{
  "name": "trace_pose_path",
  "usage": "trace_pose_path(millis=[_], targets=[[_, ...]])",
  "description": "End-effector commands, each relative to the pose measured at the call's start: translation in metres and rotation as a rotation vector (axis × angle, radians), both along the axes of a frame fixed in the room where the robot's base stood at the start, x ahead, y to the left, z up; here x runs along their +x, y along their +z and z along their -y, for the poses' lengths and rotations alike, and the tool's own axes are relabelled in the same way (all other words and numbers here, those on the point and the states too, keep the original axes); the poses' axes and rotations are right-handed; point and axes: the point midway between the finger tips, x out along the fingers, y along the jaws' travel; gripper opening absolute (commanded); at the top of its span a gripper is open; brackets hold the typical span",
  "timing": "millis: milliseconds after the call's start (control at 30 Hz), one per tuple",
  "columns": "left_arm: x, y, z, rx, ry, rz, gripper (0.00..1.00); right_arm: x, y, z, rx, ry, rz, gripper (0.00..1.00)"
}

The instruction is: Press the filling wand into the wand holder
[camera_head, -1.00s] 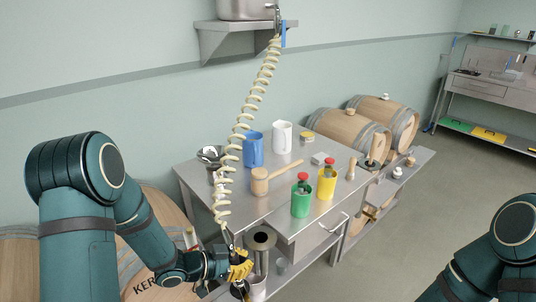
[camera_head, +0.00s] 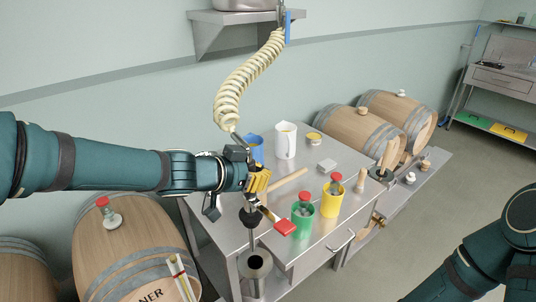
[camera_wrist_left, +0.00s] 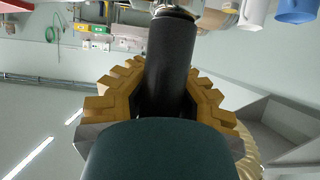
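My left gripper (camera_head: 258,181) is shut on the filling wand (camera_head: 250,218), around its black grip. The wand stands nearly upright with a black disc, a red-tipped lever (camera_head: 285,228) and a thin steel tube below. In the left wrist view, the yellow fingers (camera_wrist_left: 160,95) close around the dark grip (camera_wrist_left: 172,60). The wand holder (camera_head: 254,282) is an open steel cylinder at the table's near side. The tube's lower end is over its mouth; I cannot tell whether it is inside. My right gripper is out of view.
The cream coiled hose (camera_head: 240,85) hangs above my left gripper.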

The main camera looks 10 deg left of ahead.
Motion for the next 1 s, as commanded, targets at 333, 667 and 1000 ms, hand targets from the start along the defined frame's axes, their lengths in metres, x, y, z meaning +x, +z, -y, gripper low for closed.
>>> trace_pose_path(millis=[333, 667, 1000], targets=[[0.0, 0.001, 0.0, -0.001, 0.0, 0.002, 0.0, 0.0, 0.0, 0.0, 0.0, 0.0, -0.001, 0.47], [0.0, 0.002, 0.001, -0.006, -0.007, -0.002, 0.0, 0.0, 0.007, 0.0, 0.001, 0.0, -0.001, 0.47], [0.0, -0.017, 0.0, -0.01, -0.016, -0.005, 0.0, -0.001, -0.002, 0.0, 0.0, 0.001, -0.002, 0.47]])
